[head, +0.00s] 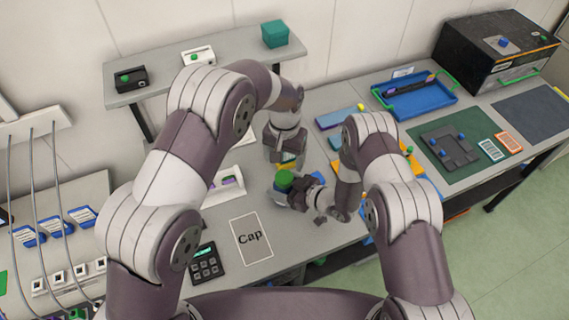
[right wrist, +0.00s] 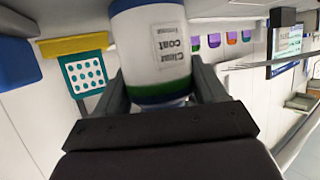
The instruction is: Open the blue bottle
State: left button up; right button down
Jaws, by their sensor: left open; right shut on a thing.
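The held bottle has a white body with a "Clear coat" label, a green band and a thin dark blue band in the right wrist view (right wrist: 150,45). My right gripper (head: 290,196) is shut on it, with a finger on each side. In the head view a green top (head: 284,177) shows at the bottle, over the table. My left gripper (head: 286,163) is open, pointing down just behind and above the green top; its fingertips are mostly hidden. I cannot tell whether it touches the bottle.
A "Cap" card (head: 250,240) lies on the table, with a keypad (head: 206,264) to its left. A white holder (head: 224,190) stands left of the grippers. A blue tray (head: 440,97), a green mat (head: 447,170) and a black machine (head: 480,60) are at right. A shelf (head: 235,48) runs behind.

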aim_at(285, 177)
pick_arm(q)
jog(key=m, duration=0.4)
jog(key=shift+m, duration=0.3)
jog(key=m, duration=0.3)
jog(key=shift+m, duration=0.4)
jog(key=m, duration=1.3)
jog(key=shift+f+m, duration=0.2)
jog(key=shift+m, duration=0.2)
notch_tip(285, 177, down, 8)
jog(key=shift+r, duration=0.2)
